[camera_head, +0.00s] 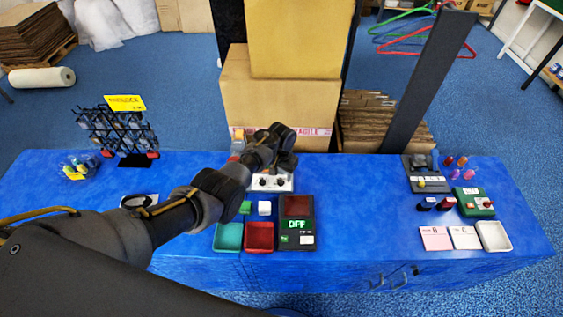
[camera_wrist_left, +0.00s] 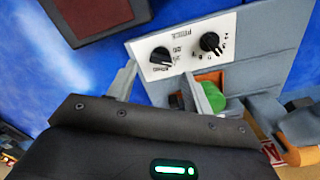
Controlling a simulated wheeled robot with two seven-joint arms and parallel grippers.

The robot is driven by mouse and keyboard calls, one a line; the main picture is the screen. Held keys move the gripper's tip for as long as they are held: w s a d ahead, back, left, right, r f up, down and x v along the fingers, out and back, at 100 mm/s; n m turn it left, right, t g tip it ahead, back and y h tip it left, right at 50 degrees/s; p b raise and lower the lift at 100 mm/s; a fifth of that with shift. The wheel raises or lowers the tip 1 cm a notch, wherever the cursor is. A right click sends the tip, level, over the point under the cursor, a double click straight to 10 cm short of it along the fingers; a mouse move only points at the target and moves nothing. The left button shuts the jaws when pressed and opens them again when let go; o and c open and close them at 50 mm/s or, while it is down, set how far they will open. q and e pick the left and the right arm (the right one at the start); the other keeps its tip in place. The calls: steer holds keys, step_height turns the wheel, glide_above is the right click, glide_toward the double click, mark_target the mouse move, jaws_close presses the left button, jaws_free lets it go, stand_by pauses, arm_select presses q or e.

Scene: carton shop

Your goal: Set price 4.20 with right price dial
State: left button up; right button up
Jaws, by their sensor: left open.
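A white price panel (camera_head: 285,187) with two black dials stands at the middle of the blue table, just in front of my left gripper (camera_head: 284,160). In the left wrist view the panel (camera_wrist_left: 200,32) appears upside down. One dial (camera_wrist_left: 161,57) lies just beyond the space between the fingertips of my left gripper (camera_wrist_left: 160,80). The other dial (camera_wrist_left: 211,42) is further right there. Turned the right way round, the dial at the fingertips is the right one. The fingers are apart and look empty. I cannot read the dial settings. My right gripper is not in view.
A dark device with an OFF sign (camera_head: 297,224) stands in front of the panel, beside a red tray (camera_head: 259,237) and a green tray (camera_head: 228,237). Cartons (camera_head: 275,102) rise behind. A green item (camera_wrist_left: 212,97) is close to one finger in the wrist view.

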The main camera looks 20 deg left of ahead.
arm_select(q)
step_height(320, 180, up, 8)
steer(key=shift+s+f, duration=0.1)
steer(key=shift+f, duration=0.1)
stand_by(0.5)
